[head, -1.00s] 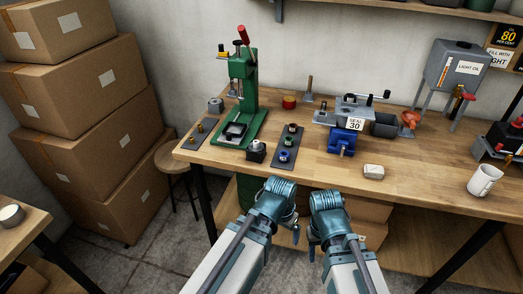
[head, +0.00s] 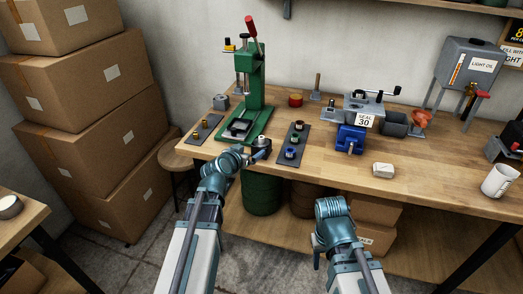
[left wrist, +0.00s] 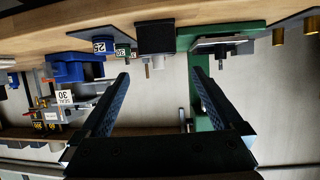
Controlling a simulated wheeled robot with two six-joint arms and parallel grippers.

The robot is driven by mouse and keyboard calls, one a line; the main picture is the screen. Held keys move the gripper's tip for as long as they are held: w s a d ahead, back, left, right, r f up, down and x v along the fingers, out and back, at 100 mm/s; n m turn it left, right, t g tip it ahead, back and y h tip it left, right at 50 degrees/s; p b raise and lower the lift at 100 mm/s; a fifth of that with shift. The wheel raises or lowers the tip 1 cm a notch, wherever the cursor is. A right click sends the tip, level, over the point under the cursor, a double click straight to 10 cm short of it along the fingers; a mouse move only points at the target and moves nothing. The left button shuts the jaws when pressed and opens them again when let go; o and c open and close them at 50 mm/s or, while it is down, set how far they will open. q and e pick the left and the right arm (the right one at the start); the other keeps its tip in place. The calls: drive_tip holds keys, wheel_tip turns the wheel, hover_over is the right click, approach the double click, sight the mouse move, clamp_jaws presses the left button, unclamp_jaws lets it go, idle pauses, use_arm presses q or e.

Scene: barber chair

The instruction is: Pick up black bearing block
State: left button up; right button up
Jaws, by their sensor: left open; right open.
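The black bearing block (head: 263,143), a small dark cube with a round silvery top, sits on the wooden bench near its front edge, just in front of the green press. My left gripper (head: 260,154) is close in front of it and partly covers it. In the left wrist view, which looks upside down, the block (left wrist: 155,38) lies beyond and roughly between the two spread fingertips (left wrist: 158,78). The left jaws are open and empty, and the block appears outside them. My right gripper (head: 318,258) is open and empty, low in front of the bench.
The green arbor press (head: 251,90) stands right behind the block. A dark strip with coloured rings (head: 292,146) lies to its right, and a strip with brass pieces (head: 203,127) to its left. A blue vise (head: 350,138) and white box (head: 383,170) are further right.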

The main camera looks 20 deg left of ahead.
sight(260, 144)
use_arm(q)
drive_tip(key=b+x, duration=0.2)
drive_tip(key=x, duration=0.5)
drive_tip(key=shift+b+x, duration=1.15)
drive_tip(key=shift+x, duration=1.5)
drive_tip(key=shift+s+d, duration=0.15)
drive_tip(key=shift+d, duration=0.05)
drive_tip(key=shift+c, duration=0.2)
clamp_jaws()
